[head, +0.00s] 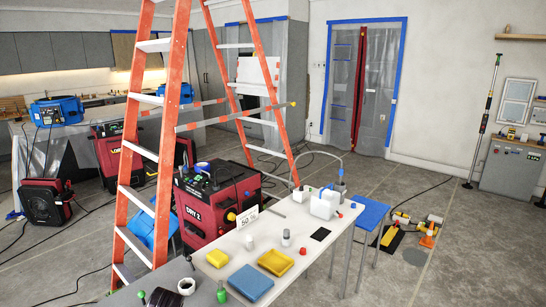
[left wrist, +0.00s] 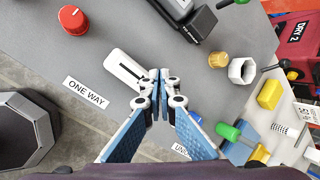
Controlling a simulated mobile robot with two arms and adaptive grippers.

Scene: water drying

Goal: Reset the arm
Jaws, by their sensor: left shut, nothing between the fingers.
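In the left wrist view, my left gripper (left wrist: 158,76) is shut and empty, its fingertips together over the grey tabletop (left wrist: 190,95). The fingertips overlap the near end of a white plate with a black bar on it (left wrist: 122,66); I cannot tell whether they touch it. A "ONE WAY" label (left wrist: 85,92) lies to the left of the fingers, and a red round knob (left wrist: 73,18) sits farther up. My left gripper does not show in the head view. My right gripper is in neither view.
A brass fitting (left wrist: 218,60), a white ring (left wrist: 242,70) and a green-handled piece (left wrist: 236,131) lie right of the gripper. A dark container (left wrist: 22,132) is at lower left. In the head view, an orange ladder (head: 152,140) stands beside the red DRY 2 machine (head: 205,205).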

